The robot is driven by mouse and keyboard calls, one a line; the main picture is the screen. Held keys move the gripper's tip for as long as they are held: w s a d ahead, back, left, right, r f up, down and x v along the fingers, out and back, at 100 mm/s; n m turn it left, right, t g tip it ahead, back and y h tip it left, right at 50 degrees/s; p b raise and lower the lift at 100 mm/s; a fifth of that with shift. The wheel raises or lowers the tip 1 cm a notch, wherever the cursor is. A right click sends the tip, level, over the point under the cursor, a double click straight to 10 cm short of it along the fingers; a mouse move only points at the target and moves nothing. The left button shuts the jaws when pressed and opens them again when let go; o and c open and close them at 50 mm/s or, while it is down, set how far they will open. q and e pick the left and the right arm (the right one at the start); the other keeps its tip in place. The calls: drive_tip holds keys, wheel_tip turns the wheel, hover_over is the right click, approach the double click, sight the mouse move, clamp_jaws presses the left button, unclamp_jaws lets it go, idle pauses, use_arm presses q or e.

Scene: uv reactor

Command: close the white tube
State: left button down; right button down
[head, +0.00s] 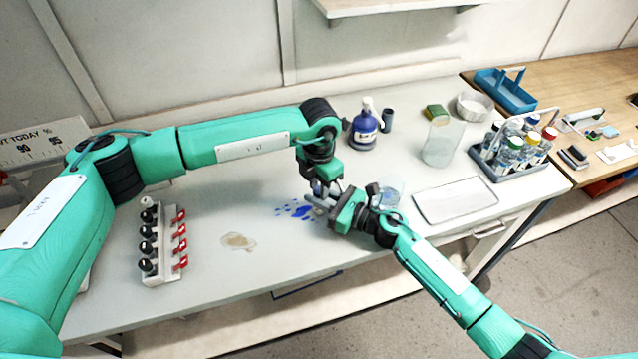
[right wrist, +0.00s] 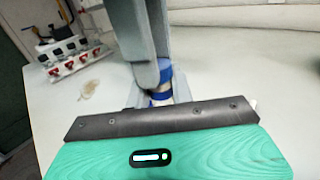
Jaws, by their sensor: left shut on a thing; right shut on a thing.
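My left gripper (head: 321,186) and my right gripper (head: 324,202) meet just above the middle of the table. In the right wrist view the grey fingers of my left gripper (right wrist: 152,50) come down from above and are shut on a blue cap (right wrist: 164,84). A small whitish part, seemingly the white tube (right wrist: 160,97), shows just below the blue cap. My right gripper is shut on the tube; its dark jaw hides most of it. The cap and tube are very close together; I cannot tell whether the cap is seated.
A rack (head: 163,245) of black-topped items with red clips stands at the left. A glass beaker (head: 391,190) and a white tray (head: 455,201) are right of my grippers. A blue bottle (head: 365,130) stands behind. Blue and brown stains mark the tabletop.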

use_arm(q)
drive_tip(key=shift+m, duration=0.8)
drive_tip(key=c, duration=1.1)
unclamp_jaws()
drive_tip(key=shift+r, duration=0.15)
wheel_tip(320, 180, up, 12)
drive_tip(key=shift+f, duration=0.1)
use_arm(e)
drive_tip(key=c, duration=1.1)
unclamp_jaws()
drive_tip(key=shift+c, duration=0.2)
